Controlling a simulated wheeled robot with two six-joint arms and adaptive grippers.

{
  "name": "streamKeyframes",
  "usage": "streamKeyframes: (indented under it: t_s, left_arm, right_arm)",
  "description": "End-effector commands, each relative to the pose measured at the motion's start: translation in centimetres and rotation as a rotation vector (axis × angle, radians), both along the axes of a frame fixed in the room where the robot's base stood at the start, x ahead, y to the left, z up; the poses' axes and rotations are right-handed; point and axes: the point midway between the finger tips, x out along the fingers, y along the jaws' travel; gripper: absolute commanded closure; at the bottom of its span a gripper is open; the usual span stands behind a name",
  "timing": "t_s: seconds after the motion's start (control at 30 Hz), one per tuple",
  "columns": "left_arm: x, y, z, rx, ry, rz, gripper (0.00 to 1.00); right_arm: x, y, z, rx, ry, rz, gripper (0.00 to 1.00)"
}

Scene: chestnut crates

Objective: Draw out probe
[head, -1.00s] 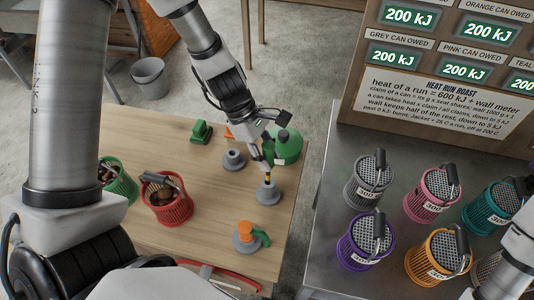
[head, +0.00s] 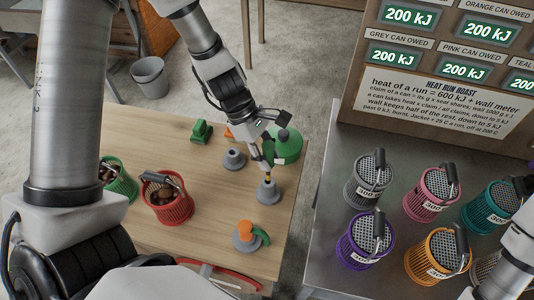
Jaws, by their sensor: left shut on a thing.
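The probe (head: 268,177) is a thin dark and yellowish piece standing about upright in a round grey holder (head: 268,193) on the wooden table. My left gripper (head: 268,163) points down over the holder and is shut on the probe's upper part. The fingers hide much of the probe, and I cannot tell how deep its lower end sits in the holder. Of my right arm only a white link shows at the lower right edge; its gripper is out of view.
A green rounded vessel (head: 288,146) stands close behind the gripper. Another grey holder (head: 234,160) is to the left. An orange and green piece (head: 247,234) is in front. Red (head: 172,212) and green (head: 121,187) baskets stand left. Several colored cans stand on the metal table (head: 330,185).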

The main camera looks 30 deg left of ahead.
Motion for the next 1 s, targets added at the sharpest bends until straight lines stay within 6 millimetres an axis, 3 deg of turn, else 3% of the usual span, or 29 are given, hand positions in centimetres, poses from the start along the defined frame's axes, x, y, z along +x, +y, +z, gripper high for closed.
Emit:
streamKeyframes:
  t_s: [1.0]
  left_arm:
    - [0.0,0.0,-2.7,0.000,0.000,0.000,1.00]
  right_arm:
    - [0.0,0.0,-2.4,0.000,0.000,0.000,0.40]
